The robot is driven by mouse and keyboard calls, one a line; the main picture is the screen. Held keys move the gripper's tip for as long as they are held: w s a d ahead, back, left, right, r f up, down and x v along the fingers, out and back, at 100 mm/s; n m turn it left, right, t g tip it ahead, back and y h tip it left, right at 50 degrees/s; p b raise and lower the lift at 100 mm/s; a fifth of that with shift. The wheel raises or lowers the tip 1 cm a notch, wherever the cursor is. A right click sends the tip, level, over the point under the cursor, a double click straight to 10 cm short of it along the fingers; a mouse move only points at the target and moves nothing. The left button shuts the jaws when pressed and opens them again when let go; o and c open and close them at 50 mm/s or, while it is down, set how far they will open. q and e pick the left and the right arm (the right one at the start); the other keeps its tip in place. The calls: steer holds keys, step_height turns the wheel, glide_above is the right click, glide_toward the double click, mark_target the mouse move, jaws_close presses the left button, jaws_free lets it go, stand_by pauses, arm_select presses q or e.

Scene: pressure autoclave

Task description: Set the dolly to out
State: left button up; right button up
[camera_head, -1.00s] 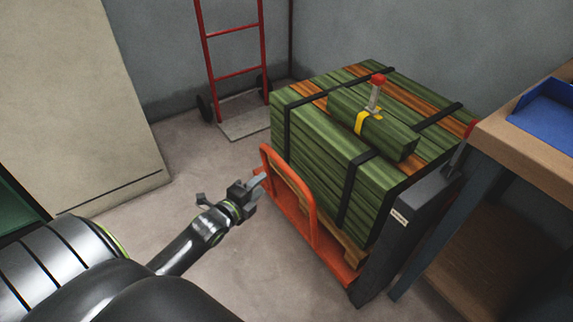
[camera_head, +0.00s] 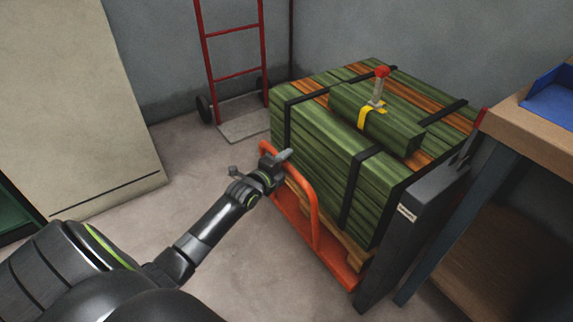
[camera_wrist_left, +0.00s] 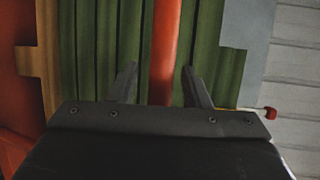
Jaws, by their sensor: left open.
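The dolly is an orange cart (camera_head: 335,268) with an orange hoop handle (camera_head: 312,205) at its near left end. It carries a strapped stack of green and brown boards (camera_head: 325,150). My left gripper (camera_head: 284,157) is at the top of the hoop handle in the head view. In the left wrist view the open fingers (camera_wrist_left: 160,84) stand on either side of the orange handle bar (camera_wrist_left: 164,50), with gaps on both sides. The head view hides part of the handle behind the gripper. My right gripper is not in view.
A wooden workbench (camera_head: 525,125) with a blue tray (camera_head: 552,103) stands close on the right, beside a dark grey post (camera_head: 400,235). A red hand truck (camera_head: 231,72) leans at the back wall. A beige panel (camera_head: 80,110) is at left. Floor between is clear.

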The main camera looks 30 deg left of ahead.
arm_select(q)
steer(key=shift+w+f, duration=0.1)
steer(key=shift+w, duration=0.65)
steer(key=shift+c, duration=0.2)
jaws_close()
